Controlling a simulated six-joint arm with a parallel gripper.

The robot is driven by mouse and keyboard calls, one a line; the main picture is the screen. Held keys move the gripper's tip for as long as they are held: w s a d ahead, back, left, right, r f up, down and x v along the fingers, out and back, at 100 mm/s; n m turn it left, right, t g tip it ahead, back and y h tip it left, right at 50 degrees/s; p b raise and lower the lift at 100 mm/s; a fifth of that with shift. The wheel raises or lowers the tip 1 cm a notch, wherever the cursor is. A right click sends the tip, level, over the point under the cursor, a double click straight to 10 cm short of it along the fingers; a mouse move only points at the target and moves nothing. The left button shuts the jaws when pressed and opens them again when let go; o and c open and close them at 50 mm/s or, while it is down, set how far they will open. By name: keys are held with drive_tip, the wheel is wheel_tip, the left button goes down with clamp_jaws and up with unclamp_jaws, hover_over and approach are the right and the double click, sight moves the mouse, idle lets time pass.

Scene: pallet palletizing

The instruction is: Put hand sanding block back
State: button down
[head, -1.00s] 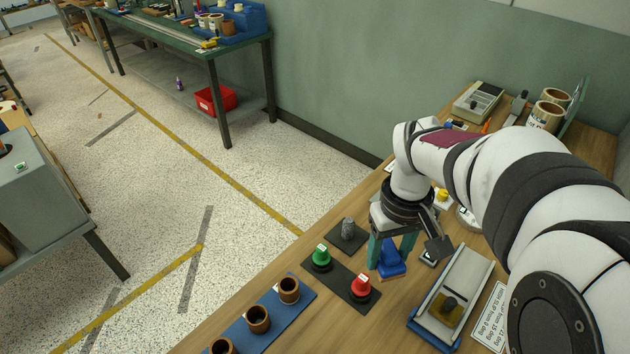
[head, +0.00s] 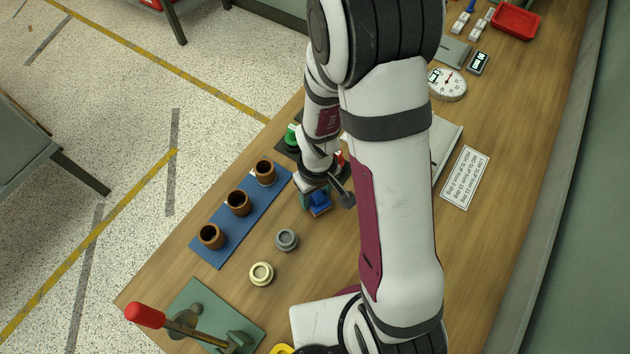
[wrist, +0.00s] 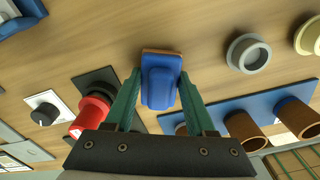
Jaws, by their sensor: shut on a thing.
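The hand sanding block is blue with a thin brown layer along one edge. My gripper (wrist: 160,80) is shut on the sanding block (wrist: 159,88), which sits between its two teal fingers in the wrist view. In the head view, my gripper (head: 314,193) and the blue sanding block (head: 320,204) are low over the wooden bench, right of the blue mat with brown cups. I cannot tell whether the block touches the bench. My arm hides part of the bench behind it.
Brown cups stand on a blue mat (head: 211,248). A grey ring (head: 287,240) and a cream ring (head: 261,274) lie nearby. A red button (wrist: 93,113) and black knob (wrist: 44,114) are close by. A red-handled lever (head: 146,315) stands at the front. Bare wood surrounds the rings.

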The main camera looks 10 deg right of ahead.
sight(319, 198)
drive_tip(key=shift+f, duration=0.4)
drive_tip(key=shift+c, duration=1.2)
unclamp_jaws()
drive_tip(key=shift+f, duration=0.1)
wheel_tip(319, 198, up, 14)
drive_tip(key=s+f, duration=0.1)
drive_tip(key=s+r+m+y, duration=0.1)
drive_tip(key=s+r+m, duration=0.3)
drive_tip(key=s, duration=0.3)
drive_tip(key=s+r+m, duration=0.4)
drive_tip(key=s+m, duration=0.2)
drive_tip(key=s, duration=0.1)
drive_tip(key=shift+r+y, duration=0.3)
drive_tip(key=shift+y, duration=0.1)
